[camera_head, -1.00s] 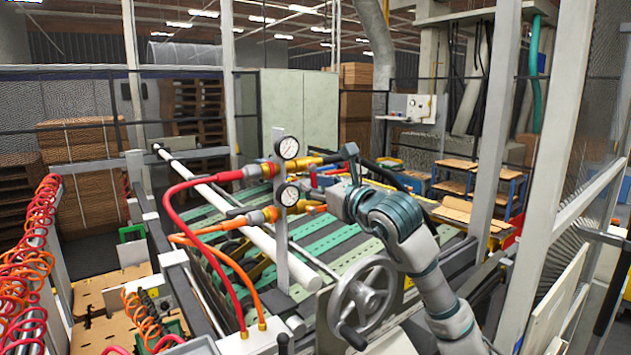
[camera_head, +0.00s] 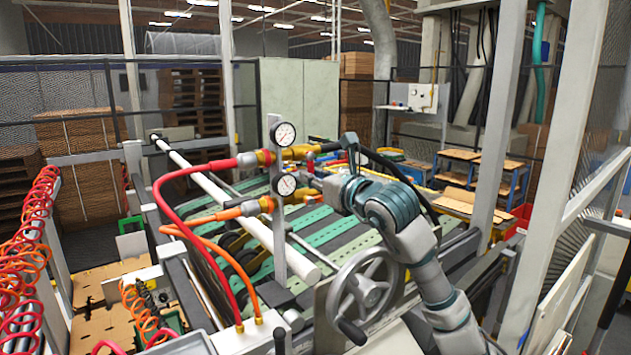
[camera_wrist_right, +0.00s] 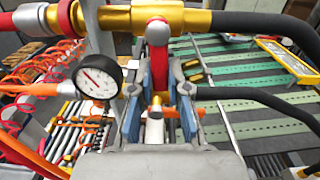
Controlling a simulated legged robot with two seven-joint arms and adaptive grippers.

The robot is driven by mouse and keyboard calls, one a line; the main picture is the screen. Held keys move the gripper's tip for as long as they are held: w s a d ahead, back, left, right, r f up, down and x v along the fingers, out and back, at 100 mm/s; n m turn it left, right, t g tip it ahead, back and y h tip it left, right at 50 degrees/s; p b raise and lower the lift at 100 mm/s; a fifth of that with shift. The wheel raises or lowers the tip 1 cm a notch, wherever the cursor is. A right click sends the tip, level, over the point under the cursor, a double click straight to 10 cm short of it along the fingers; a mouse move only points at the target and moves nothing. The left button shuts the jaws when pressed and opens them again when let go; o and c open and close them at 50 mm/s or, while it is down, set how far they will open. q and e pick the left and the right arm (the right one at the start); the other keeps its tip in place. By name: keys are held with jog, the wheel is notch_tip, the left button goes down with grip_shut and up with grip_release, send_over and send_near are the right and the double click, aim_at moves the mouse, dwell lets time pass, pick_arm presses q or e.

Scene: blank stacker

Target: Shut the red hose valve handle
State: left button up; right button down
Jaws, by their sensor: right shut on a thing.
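The red hose valve handle (camera_wrist_right: 159,58) hangs from the upper brass valve (camera_wrist_right: 115,17) in the right wrist view, perpendicular to the pipe. In the head view the red handle (camera_head: 310,161) is small, just below the brass valve (camera_head: 296,153). My right gripper (camera_wrist_right: 158,92) has its blue-grey fingers on both sides of the handle's lower end and is shut on it. In the head view my right gripper (camera_head: 316,181) is small and partly lost among the fittings behind the gauge post. My left gripper is not in view.
Two pressure gauges (camera_head: 284,134) sit on a grey post. A red hose (camera_head: 172,180) and an orange hose (camera_head: 212,221) run left of it. Green slatted bed (camera_head: 325,240) lies behind.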

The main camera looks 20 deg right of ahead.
jog(key=shift+s+a+r+m, duration=0.1)
jog(key=shift+s+r+m, duration=0.1)
jog(key=shift+r+m, duration=0.25)
jog(key=c, duration=1.1)
grip_release()
jog(key=shift+f, duration=0.1)
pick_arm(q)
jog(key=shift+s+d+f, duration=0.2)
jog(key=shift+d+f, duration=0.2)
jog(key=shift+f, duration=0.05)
pick_arm(e)
jog(key=shift+s, duration=0.2)
jog(key=v, duration=1.2)
jog(key=shift+w+d+f, duration=0.1)
jog(key=shift+d+f, duration=0.05)
jog(key=shift+d, duration=0.2)
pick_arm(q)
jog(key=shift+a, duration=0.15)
pick_arm(e)
jog(key=shift+a, duration=0.2)
